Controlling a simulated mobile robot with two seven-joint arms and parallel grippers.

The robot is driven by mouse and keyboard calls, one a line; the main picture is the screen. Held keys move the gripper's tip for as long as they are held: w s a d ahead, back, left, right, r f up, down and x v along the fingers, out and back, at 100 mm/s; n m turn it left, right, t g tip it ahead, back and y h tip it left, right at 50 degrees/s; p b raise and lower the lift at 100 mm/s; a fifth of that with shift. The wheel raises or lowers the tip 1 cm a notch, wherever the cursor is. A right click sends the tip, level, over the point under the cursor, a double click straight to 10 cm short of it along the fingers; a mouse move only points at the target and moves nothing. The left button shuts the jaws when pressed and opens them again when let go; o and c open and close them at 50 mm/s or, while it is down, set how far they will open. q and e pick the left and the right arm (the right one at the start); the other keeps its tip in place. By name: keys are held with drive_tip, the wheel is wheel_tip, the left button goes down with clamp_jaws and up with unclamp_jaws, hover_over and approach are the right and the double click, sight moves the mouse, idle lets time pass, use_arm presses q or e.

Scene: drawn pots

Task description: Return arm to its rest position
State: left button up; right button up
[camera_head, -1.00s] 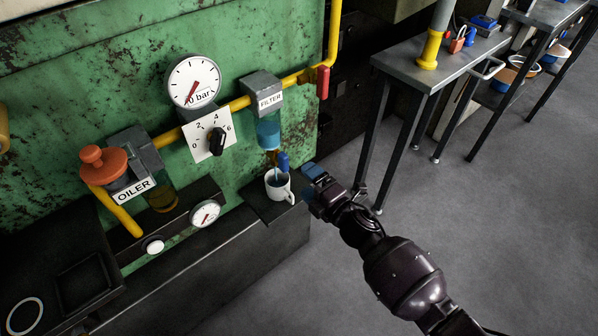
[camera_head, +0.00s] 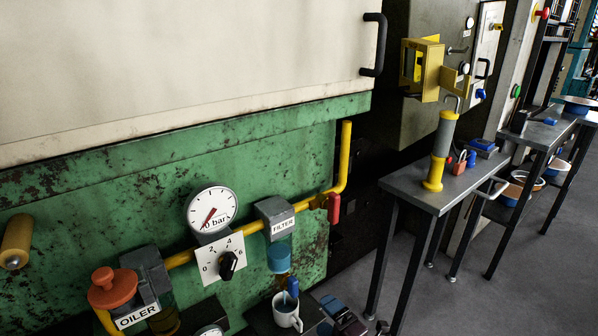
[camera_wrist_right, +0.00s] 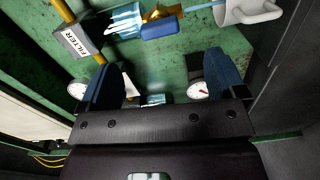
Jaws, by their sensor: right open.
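My right gripper (camera_head: 331,312) shows at the bottom edge of the head view, with blue fingertips. It is just right of the white mug (camera_head: 287,314) and apart from it. Most of my right arm is below the frame. In the right wrist view the two blue fingers of this gripper (camera_wrist_right: 166,82) stand wide apart with nothing held between them. The mug (camera_wrist_right: 248,10) also shows there at the top right, beyond the fingers. My left gripper is in neither view.
A green machine panel (camera_head: 110,195) carries a pressure gauge (camera_head: 212,208), a selector knob (camera_head: 228,265), a filter (camera_head: 279,258) and an orange-capped oiler (camera_head: 112,288). A grey metal table (camera_head: 420,190) stands at the right. Open floor (camera_head: 470,300) lies in front of it.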

drive_tip(key=s+d+r+m+t+h+p, duration=0.1)
drive_tip(key=s+d+r+m+h, duration=0.2)
drive_tip(key=m, duration=0.5)
drive_tip(key=s+d+r+m+h+p, duration=0.1)
drive_tip(key=s+d+r+m+h, duration=0.15)
drive_tip(key=d+m, duration=0.45)
use_arm(q)
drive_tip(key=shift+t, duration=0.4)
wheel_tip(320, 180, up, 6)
drive_tip(key=p, duration=0.4)
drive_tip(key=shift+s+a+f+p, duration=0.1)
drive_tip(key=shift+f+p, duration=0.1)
drive_tip(key=shift+p, duration=0.15)
use_arm(e)
drive_tip(key=s+d+f+m+g+h, duration=0.1)
drive_tip(key=s+d+m, duration=0.1)
drive_tip(key=s, duration=0.6)
drive_tip(key=s+d+f+m+g+h, duration=0.2)
drive_tip(key=s+d+m, duration=0.1)
drive_tip(key=s, duration=0.6)
drive_tip(key=s+d+f+m+g+h, duration=0.1)
drive_tip(key=s+d+f+m, duration=0.1)
drive_tip(key=s, duration=0.7)
drive_tip(key=shift+s+d+m+g+h, duration=0.15)
drive_tip(key=shift+d+m+g+h, duration=0.3)
drive_tip(key=shift+d, duration=0.8)
